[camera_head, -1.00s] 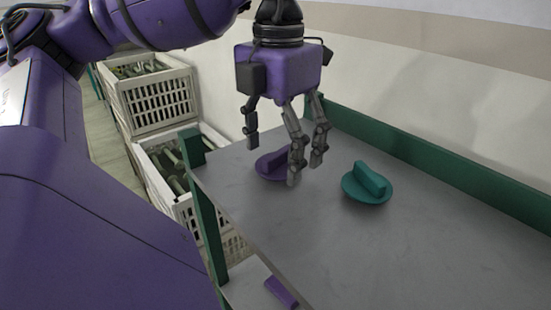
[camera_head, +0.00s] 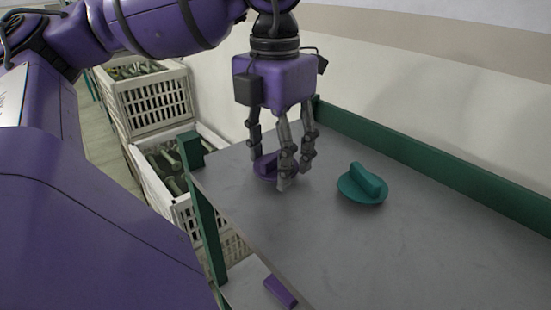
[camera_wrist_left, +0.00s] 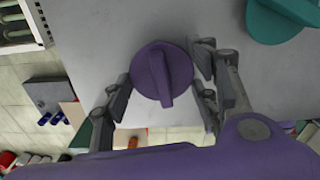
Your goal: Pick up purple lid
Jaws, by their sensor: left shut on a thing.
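The purple lid (camera_head: 263,168) is a round disc with a raised bar handle, on the grey table top (camera_head: 400,250) near its far left corner. It shows between the fingers in the left wrist view (camera_wrist_left: 161,75). My left gripper (camera_head: 275,172) points down over the lid, its fingers around it and shut on it; the fingers hide part of the lid in the head view. In the left wrist view my left gripper (camera_wrist_left: 160,92) has fingers on both sides of the lid. My right gripper is not in view.
A teal lid (camera_head: 362,186) lies to the right on the table, also in the left wrist view (camera_wrist_left: 283,18). Green rails (camera_head: 420,163) edge the table. White crates (camera_head: 155,105) stand at the left. The table's right and front are clear.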

